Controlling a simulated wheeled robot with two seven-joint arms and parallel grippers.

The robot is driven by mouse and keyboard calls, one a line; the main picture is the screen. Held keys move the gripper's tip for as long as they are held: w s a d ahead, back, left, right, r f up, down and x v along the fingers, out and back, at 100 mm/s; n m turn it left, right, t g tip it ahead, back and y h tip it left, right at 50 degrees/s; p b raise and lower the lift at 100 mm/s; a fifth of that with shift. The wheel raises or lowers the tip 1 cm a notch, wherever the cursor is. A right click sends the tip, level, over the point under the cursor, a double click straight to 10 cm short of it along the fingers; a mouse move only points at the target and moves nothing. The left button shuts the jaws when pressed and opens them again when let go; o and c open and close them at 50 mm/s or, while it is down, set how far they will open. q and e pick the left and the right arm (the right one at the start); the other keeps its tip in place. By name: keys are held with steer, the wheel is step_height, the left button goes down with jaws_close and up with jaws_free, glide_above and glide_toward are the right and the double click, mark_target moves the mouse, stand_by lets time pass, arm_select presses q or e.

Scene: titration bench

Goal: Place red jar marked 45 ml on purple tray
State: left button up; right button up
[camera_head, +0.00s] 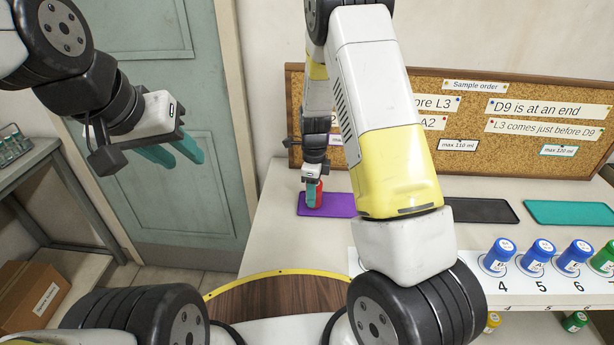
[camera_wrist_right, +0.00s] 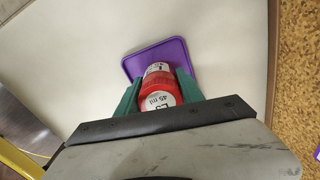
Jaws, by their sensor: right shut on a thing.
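The red jar (camera_wrist_right: 157,98) with a white label reading 45 ml is between the green fingers of my right gripper (camera_wrist_right: 158,92), which is shut on it. In the head view the red jar (camera_head: 319,190) shows in part beside the fingers of my right gripper (camera_head: 312,194), over the left part of the purple tray (camera_head: 341,206). In the wrist view the purple tray (camera_wrist_right: 140,62) lies beneath and beyond the jar. I cannot tell whether the jar touches it. My left gripper (camera_head: 174,153) is open and empty, away from the bench at the left.
A black tray (camera_head: 480,210) and a teal tray (camera_head: 568,213) lie further right on the bench. Blue-capped jars (camera_head: 541,252) stand in a numbered white rack (camera_head: 515,286) in front. A cork board (camera_head: 460,158) with notes stands behind. My right arm hides part of the bench.

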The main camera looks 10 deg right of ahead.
steer(key=o, duration=1.4)
steer(key=shift+f, duration=0.1)
step_height(320, 180, up, 11)
steer(key=shift+r, duration=0.85)
steer(key=s+d+r+n+t+y, duration=0.2)
steer(key=s+r+n+t+y, duration=0.1)
steer(key=s+r+n, duration=1.05)
steer(key=s+r+n+t, duration=0.1)
steer(key=s+r+n, duration=0.1)
steer(key=s+n, duration=0.1)
steer(key=s+r+n+t, duration=0.1)
steer(key=s+r+n, duration=0.1)
steer(key=s+n, duration=0.1)
steer(key=s+r+n+t, duration=0.1)
steer(key=s+r+n, duration=0.1)
steer(key=s+n, duration=0.1)
steer(key=shift+s+d+h, duration=0.4)
steer(key=shift+s, duration=0.4)
